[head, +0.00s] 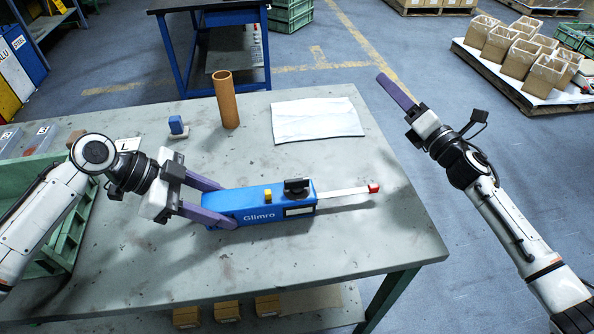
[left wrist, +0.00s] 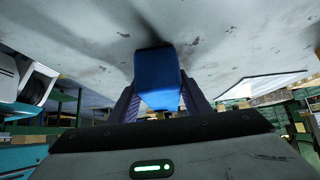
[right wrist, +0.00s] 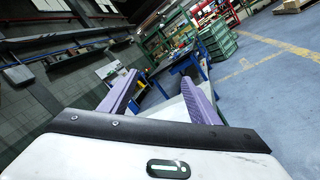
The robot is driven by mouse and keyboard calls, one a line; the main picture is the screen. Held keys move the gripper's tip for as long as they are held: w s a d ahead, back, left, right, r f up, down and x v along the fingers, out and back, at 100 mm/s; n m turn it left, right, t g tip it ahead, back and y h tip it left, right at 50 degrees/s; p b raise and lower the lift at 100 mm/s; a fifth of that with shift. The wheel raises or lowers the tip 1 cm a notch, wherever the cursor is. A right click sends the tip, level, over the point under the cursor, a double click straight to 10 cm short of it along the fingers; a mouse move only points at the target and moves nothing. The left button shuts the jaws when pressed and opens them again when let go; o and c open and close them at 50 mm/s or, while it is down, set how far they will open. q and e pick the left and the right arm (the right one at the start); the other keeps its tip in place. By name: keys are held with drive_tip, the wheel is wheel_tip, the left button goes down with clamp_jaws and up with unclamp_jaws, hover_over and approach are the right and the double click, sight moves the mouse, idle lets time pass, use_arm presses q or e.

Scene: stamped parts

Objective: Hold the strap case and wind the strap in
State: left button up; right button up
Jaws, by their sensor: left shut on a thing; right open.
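The blue strap case (head: 260,203), labelled Glimro, lies on the grey table (head: 330,245). It has a yellow button (head: 268,195) and a black crank or knob (head: 296,187) on top. A white strap (head: 345,192) sticks out of its right end and finishes in a red tip (head: 374,188). My left gripper (head: 213,203) is shut on the case's left end; the left wrist view shows the blue case (left wrist: 157,78) between its fingers. My right gripper (head: 396,92) is raised beyond the table's right edge, open and empty; its spread purple fingers show in the right wrist view (right wrist: 160,98).
A brown cardboard tube (head: 226,100), a small blue item (head: 176,126) and a white sheet (head: 317,118) are at the back of the table. A green crate (head: 75,235) stands at the left. The table's front right is clear.

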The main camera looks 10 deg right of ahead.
drive_tip(key=s+a+r+n+g+y, duration=0.1)
drive_tip(key=a+r+n+g+y, duration=0.1)
drive_tip(key=a+r+n+y, duration=0.4)
drive_tip(key=s+a+r+n+g+y, duration=0.15)
drive_tip(key=a+n, duration=0.25)
drive_tip(key=a, duration=0.5)
drive_tip(key=a+r+n+g+y, duration=0.3)
drive_tip(key=a+n+y, duration=0.15)
drive_tip(key=a, duration=0.25)
drive_tip(key=s+a+r+n+g, duration=0.2)
drive_tip(key=s+a+n+g, duration=0.85)
drive_tip(key=a+n, duration=0.35)
drive_tip(key=n+g+h, duration=0.2)
drive_tip(key=n+h, duration=1.2)
drive_tip(key=h, duration=0.3)
approach(297, 180)
drive_tip(key=shift+m, duration=0.25)
wheel_tip(297, 180, down, 8)
drive_tip(key=shift+s+d+f, duration=0.1)
drive_tip(key=shift+f, duration=0.05)
